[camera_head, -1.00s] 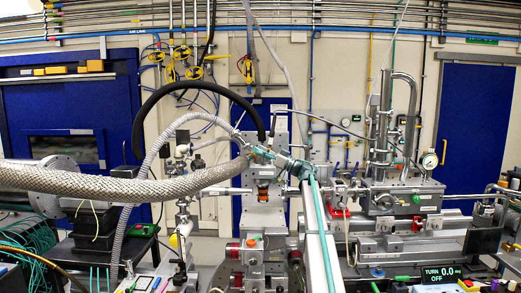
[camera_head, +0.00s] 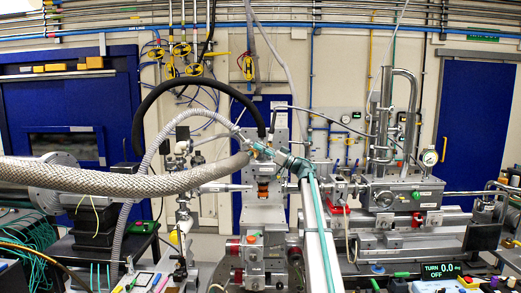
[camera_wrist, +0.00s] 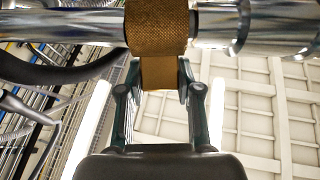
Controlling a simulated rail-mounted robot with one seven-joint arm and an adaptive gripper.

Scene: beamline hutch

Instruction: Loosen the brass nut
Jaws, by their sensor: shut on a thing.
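The brass nut (camera_wrist: 157,30) shows at the top middle of the wrist view as a knurled brown-gold band around a shiny horizontal tube (camera_wrist: 65,30). My gripper (camera_wrist: 158,78) is shut on it, with one dark finger on each side of the band's lower part. In the head view my teal gripper (camera_head: 262,152) is small, at the centre beside the upright metal stand. I cannot make out the nut between its fingers there.
A thick braided hose (camera_head: 120,186) and a black hose (camera_head: 140,110) arch in from the left near my gripper. A chamber with a pressure gauge (camera_head: 430,158) stands to the right. A display (camera_head: 443,276) reads TURN 0.0 and OFF.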

